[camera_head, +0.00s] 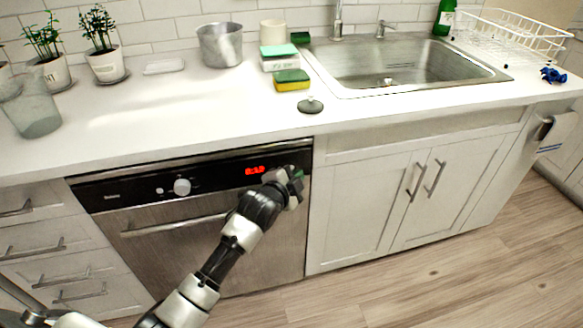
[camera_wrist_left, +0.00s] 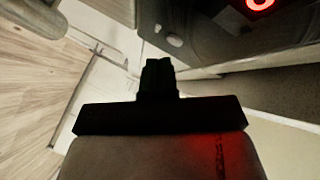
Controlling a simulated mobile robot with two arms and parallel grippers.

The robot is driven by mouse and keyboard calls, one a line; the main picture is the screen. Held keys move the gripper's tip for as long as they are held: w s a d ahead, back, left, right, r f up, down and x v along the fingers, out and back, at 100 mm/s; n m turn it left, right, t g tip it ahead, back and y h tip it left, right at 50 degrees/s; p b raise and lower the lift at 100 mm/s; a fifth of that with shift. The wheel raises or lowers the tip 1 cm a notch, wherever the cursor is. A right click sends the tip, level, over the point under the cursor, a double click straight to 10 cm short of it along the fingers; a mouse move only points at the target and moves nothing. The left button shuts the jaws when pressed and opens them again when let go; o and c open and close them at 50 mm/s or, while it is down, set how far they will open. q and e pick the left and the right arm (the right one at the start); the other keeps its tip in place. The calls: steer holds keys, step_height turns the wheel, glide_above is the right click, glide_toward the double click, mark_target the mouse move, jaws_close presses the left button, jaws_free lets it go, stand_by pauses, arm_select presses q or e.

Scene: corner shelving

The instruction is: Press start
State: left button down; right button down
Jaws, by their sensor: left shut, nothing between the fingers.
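The dishwasher (camera_head: 170,240) stands under the counter, with a steel door and a dark control panel (camera_head: 135,192) along its top. The panel has a round knob (camera_head: 182,187) and a lit red display (camera_head: 255,170). My left gripper (camera_head: 295,178) is shut and empty, at the right end of the panel. It covers that part of the panel, so no start button shows there, and I cannot tell whether it touches. In the left wrist view the shut fingers (camera_wrist_left: 158,72) point toward a dark surface, and a red glowing ring (camera_wrist_left: 260,3) shows at the top edge. My right gripper is not in view.
The dishwasher handle (camera_head: 175,226) sticks out below the panel. The counter edge overhangs just above my gripper. A sink (camera_head: 400,65), sponges (camera_head: 291,80) and a metal pot (camera_head: 220,45) are on the counter. The floor (camera_head: 450,270) at right is clear.

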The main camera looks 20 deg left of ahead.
arm_select(q)
steer(key=shift+w+a, duration=0.15)
steer(key=shift+w, duration=0.1)
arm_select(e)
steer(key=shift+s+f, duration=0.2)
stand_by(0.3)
arm_select(q)
steer(key=shift+w+a, duration=0.15)
